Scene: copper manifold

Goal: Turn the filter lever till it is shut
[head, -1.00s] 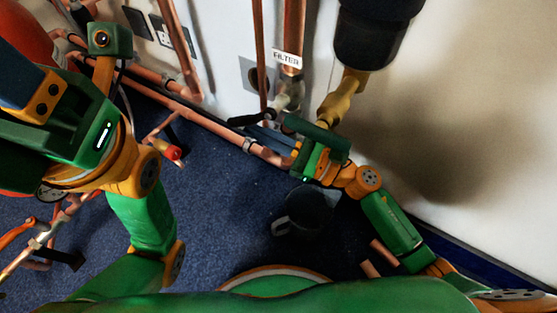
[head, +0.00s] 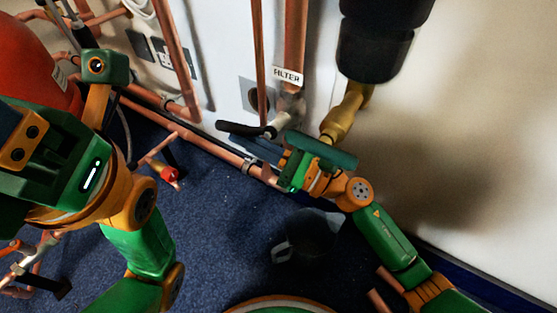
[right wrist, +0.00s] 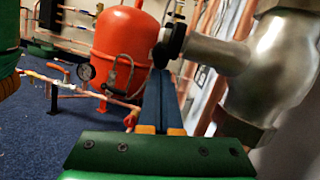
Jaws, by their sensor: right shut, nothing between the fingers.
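The filter lever (head: 240,128) is a black handle on a silver valve (head: 280,122), below the white FILTER label (head: 288,76) on a copper pipe. In the head view it points left. My right gripper (head: 250,147) is shut and empty, its blue fingers just below the lever in the picture. In the right wrist view the closed fingertips (right wrist: 160,76) lie close under the black lever end (right wrist: 170,42); I cannot tell whether they touch. My left gripper (head: 14,125) shows only partly at the left edge, and its fingertips are out of view.
A red tank (head: 38,65) stands at the far left. Copper pipes run along the wall and near the floor. A brass fitting (head: 345,112) under a black cylinder (head: 375,50) is right of the valve. A dark jug (head: 310,235) stands on the open blue carpet.

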